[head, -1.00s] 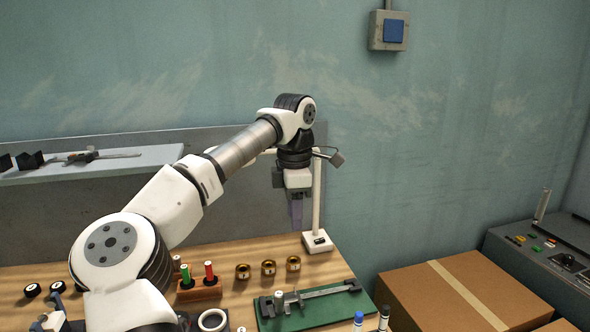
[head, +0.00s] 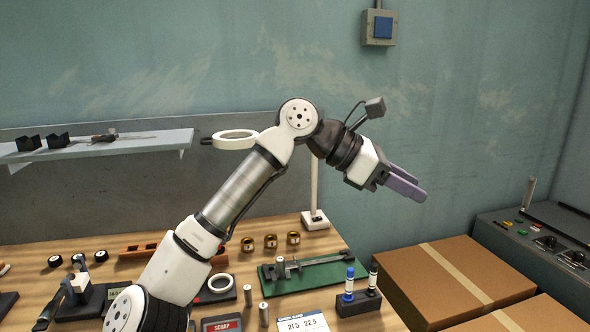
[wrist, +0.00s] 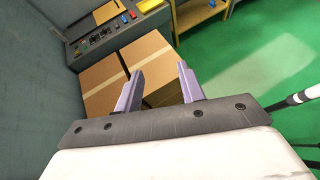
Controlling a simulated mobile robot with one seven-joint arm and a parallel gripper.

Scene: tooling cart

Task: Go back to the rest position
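My gripper (head: 408,188) is raised in the air to the right of the bench, in front of the teal wall, pointing right and slightly down. In the wrist view my gripper (wrist: 160,85) shows two purple fingers well apart with nothing between them. Beyond the fingers are the cardboard boxes and the green floor. My arm is bent high over the wooden bench (head: 235,290), clear of the things on it.
A green mat (head: 335,275) with a caliper lies on the bench, near a marker holder (head: 358,303). A ring-shaped lamp (head: 236,139) on a white stand (head: 315,221) is close behind my arm. Cardboard boxes (head: 455,280) and a control console (head: 560,235) stand at right.

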